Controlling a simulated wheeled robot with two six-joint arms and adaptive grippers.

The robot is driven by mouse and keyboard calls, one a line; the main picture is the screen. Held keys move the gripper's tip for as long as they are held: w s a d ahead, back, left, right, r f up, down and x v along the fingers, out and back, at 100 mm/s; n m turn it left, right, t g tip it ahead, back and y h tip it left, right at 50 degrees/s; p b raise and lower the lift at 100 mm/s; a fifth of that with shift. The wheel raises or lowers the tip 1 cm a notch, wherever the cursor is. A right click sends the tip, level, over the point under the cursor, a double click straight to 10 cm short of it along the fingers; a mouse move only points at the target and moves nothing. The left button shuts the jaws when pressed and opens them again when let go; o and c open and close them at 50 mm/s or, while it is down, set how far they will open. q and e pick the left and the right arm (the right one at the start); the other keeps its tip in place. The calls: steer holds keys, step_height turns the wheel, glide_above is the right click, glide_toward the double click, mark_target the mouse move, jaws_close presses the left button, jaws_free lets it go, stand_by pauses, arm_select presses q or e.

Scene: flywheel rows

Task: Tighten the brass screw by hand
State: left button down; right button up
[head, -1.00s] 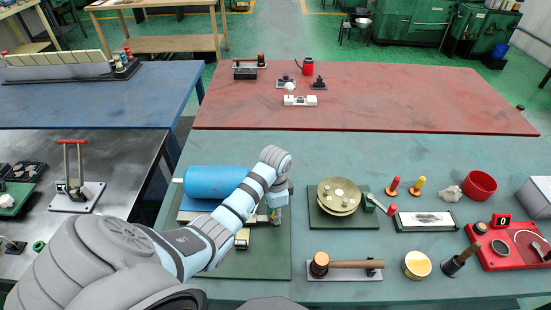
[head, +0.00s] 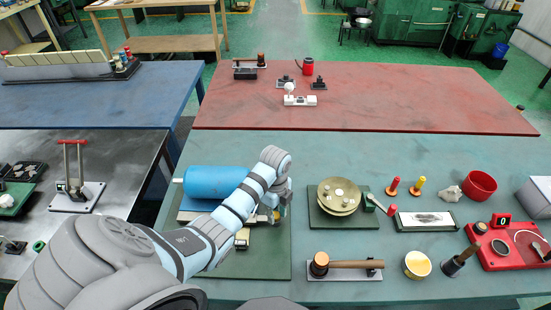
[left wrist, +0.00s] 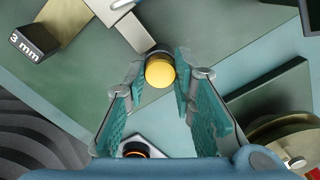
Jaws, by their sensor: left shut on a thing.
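The brass screw (left wrist: 160,71) shows its round yellow head and dark collar in the left wrist view. My left gripper (left wrist: 160,76) has its teal-padded fingers on either side of the head and is shut on it. In the head view my left gripper (head: 275,212) is at the right end of the fixture beside the blue cylinder (head: 215,182). The gripper largely hides the screw there. My right gripper is not in view.
A block marked 3 mm (left wrist: 36,46) lies beside the fixture. A brass dish (head: 338,196) on a green base stands to the right. A wooden-handled mallet (head: 345,264) lies in front. The teal table between them has some free room.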

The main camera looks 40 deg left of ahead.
arm_select(q)
steer(key=m, duration=0.6)
steer(key=c, duration=1.7)
jaws_free()
steer(key=shift+r, duration=1.5)
steer(key=shift+o, duration=0.7)
steer(key=o, duration=0.5)
steer(key=shift+c, duration=0.2)
